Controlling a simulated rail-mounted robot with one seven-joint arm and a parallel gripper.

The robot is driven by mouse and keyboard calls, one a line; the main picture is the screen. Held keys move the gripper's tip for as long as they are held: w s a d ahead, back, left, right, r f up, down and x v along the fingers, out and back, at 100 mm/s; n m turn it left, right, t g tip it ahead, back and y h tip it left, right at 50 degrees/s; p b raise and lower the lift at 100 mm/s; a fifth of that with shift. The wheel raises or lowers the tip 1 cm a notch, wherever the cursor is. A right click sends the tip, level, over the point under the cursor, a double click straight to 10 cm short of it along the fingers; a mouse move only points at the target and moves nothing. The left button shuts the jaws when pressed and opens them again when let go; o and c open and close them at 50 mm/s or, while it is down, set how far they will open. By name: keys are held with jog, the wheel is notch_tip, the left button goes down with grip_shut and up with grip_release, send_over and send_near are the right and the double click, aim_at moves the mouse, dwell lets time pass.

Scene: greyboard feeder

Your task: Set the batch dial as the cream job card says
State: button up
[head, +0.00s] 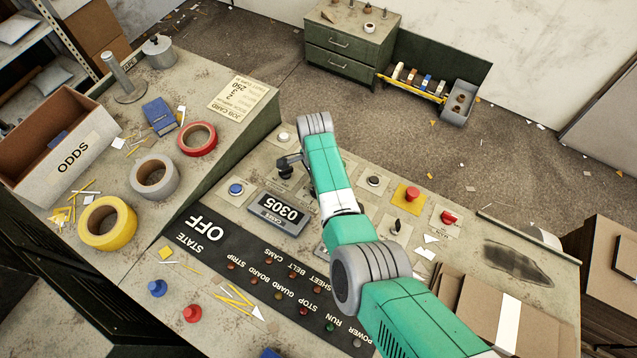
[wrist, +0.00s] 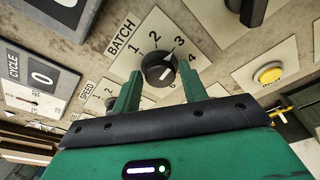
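The batch dial (wrist: 158,68) is a black round knob with a white mark, on a pale plate lettered BATCH with numbers around it. In the head view my arm hides the dial and fingers. The cream job card (head: 238,97) lies on the raised bench, upside down to the head camera. It shows 250, 3 and 2 beneath its heading; its line labels are too small to read surely.
A speed dial plate (wrist: 97,98), a cycle counter (wrist: 38,75) and a yellow button (wrist: 269,73) surround the batch plate. The display (head: 278,213) reads 0305. A red mushroom button (head: 448,217) is right of my arm. Tape rolls (head: 108,222) and an ODDS box (head: 75,155) stand left.

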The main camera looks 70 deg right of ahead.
jog(key=shift+o, duration=0.6)
jog(key=r, duration=0.2)
jog(key=r+p, duration=0.1)
jog(key=r, duration=0.2)
jog(key=d+r, duration=0.1)
jog(key=r, duration=0.1)
jog(key=shift+w+r, duration=0.35)
jog(key=shift+r, duration=0.05)
jog(key=shift+w, duration=0.1)
